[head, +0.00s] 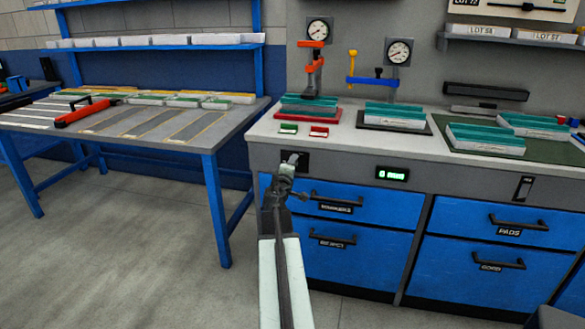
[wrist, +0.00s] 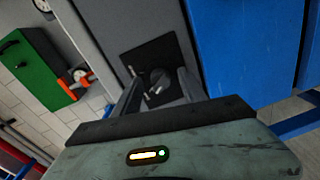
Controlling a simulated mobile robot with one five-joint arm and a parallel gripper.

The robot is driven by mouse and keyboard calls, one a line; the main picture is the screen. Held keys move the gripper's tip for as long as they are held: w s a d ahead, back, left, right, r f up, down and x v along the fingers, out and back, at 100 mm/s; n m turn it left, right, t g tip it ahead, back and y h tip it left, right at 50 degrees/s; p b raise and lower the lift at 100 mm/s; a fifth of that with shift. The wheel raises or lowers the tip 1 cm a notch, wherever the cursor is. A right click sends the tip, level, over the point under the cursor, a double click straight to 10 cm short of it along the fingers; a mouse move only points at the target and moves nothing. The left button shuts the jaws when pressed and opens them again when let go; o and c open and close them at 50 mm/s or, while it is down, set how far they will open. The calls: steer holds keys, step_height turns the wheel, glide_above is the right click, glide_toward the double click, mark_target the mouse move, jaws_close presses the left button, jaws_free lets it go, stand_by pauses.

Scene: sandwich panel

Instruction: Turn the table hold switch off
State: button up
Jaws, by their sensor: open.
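A dark rotary switch knob (wrist: 159,80) sits on a square black plate (wrist: 150,58) on the grey front of the counter. In the head view, the black plate (head: 303,166) is above the left blue drawers and is partly covered by my gripper (head: 293,161). In the wrist view, my gripper (wrist: 160,92) is open, with one finger on each side of the knob. I cannot tell whether the fingers touch it. No label for the switch is readable, and its exact setting is unclear.
A lit green display (head: 392,174) and a black slot-like switch (head: 524,187) are on the same front. Blue drawers (head: 340,200) with protruding handles lie below. The counter (head: 345,138) holds gauges and teal-topped blocks. A blue-legged table (head: 215,160) stands left; floor between is clear.

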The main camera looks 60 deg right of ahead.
steer(key=v, duration=0.7)
steer(key=shift+a, duration=0.2)
steer(key=shift+s, duration=0.1)
